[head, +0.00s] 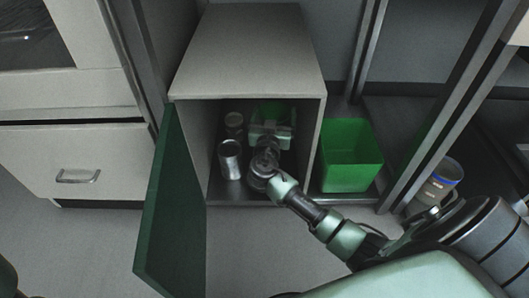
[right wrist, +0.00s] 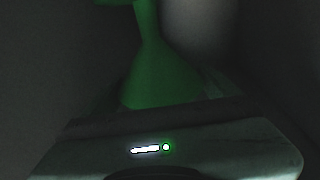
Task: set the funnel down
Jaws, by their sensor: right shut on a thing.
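The green funnel (head: 273,109) is inside the open grey cabinet (head: 252,52), partly hidden behind my right gripper (head: 271,125). My right gripper is shut on it, with the arm reaching in from the lower right. In the right wrist view the funnel (right wrist: 160,72) stands just beyond the gripper body, its broad part low in the picture and its narrow part above. That view is dark, and I cannot tell whether the funnel touches the cabinet floor. My left gripper is not in view.
Two metal cans, one nearer (head: 230,160) and one behind (head: 234,124), stand left of my gripper inside the cabinet. The green door (head: 170,205) hangs open at left. A green bin (head: 350,156) and a blue-labelled can (head: 441,180) stand to the right.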

